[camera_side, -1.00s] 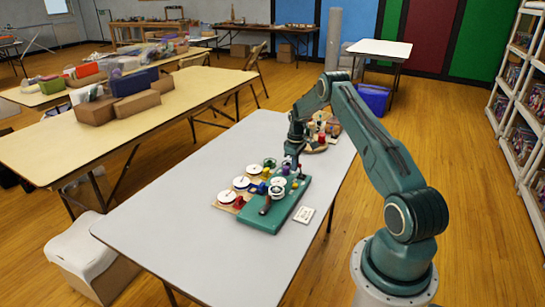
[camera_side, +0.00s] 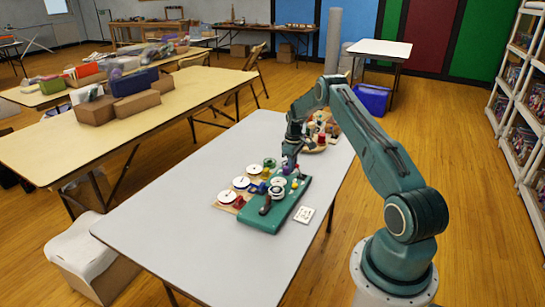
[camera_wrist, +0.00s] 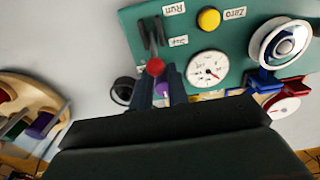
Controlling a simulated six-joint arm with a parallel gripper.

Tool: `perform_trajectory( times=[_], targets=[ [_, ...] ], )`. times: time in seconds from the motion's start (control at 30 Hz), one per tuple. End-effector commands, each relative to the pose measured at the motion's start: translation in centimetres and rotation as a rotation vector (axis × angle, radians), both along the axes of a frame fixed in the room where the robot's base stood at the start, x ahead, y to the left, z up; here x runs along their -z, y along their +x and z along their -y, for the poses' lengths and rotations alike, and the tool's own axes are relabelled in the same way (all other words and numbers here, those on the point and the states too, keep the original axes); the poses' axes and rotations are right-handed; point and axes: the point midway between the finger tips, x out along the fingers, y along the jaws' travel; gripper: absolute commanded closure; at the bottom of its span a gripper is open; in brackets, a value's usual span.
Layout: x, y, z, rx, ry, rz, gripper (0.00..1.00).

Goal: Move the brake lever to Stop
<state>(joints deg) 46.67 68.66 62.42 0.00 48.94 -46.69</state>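A green control board (camera_side: 272,215) lies on the grey table; it also shows in the wrist view (camera_wrist: 235,60). The brake lever has a red ball knob (camera_wrist: 155,67), beside dark upright prongs (camera_wrist: 150,32) near labels that appear upside down. One label reads "Run" (camera_wrist: 174,9); the other (camera_wrist: 178,41) is too blurred to read surely. My gripper (camera_wrist: 162,92) points down at this end of the board, also seen in the side view (camera_side: 289,169). Its fingers are apart, with the red knob just beyond their tips. A purple part (camera_wrist: 163,86) shows between them. Contact with the knob cannot be told.
A white dial (camera_wrist: 207,68), a yellow button (camera_wrist: 209,18) and a white wheel (camera_wrist: 285,43) sit near the lever. A wooden tray with coloured pieces (camera_wrist: 30,105) is close by. A white card (camera_side: 304,214) lies beside the board. The table's near left is clear.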

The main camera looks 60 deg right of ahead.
Motion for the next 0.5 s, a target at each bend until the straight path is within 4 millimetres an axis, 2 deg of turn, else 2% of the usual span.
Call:
perform_trajectory(
  times=[0.27, 0.5],
  targets=[
    [-0.2, 0.0, 0.0, 0.000, 0.000, 0.000, 0.84],
    [-1.6, 0.1, 0.1, 0.000, -0.002, 0.002, 0.84]
  ],
)
